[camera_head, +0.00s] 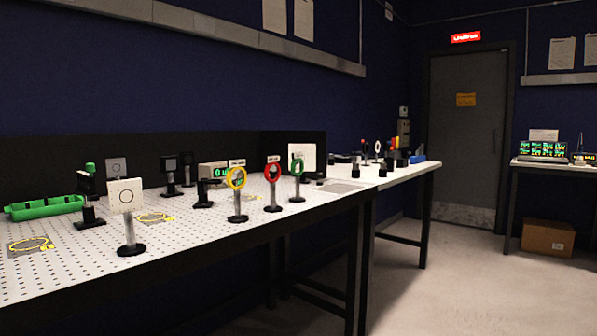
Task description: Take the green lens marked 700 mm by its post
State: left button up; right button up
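A green-rimmed lens (297,166) stands upright on a post with a dark round base, towards the right end of the near optical table (60,280). A small white label shows above it, but its print is too small to read. A red-rimmed lens (272,173) stands just left of it, and a yellow-rimmed lens (236,178) further left; both carry small labels. Neither of my grippers is in view.
A white square plate on a post (125,196) stands near the table's front edge. A green tray (46,207) lies at the left. A second bench (400,178) adjoins behind. The floor (470,290) at the right is clear, with a cardboard box (547,238) at the far right.

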aim_at(297, 165)
jog(key=i+l+u, duration=0.1)
jog(key=l, duration=0.25)
jog(key=i+l, duration=0.3)
jog(key=i+l+u, duration=0.15)
jog(key=l, duration=0.25)
jog(key=i+l+u, duration=0.1)
jog(key=l, duration=0.3)
jog(key=i+l, duration=0.3)
jog(key=i+l+u, duration=0.15)
jog(key=l, duration=0.3)
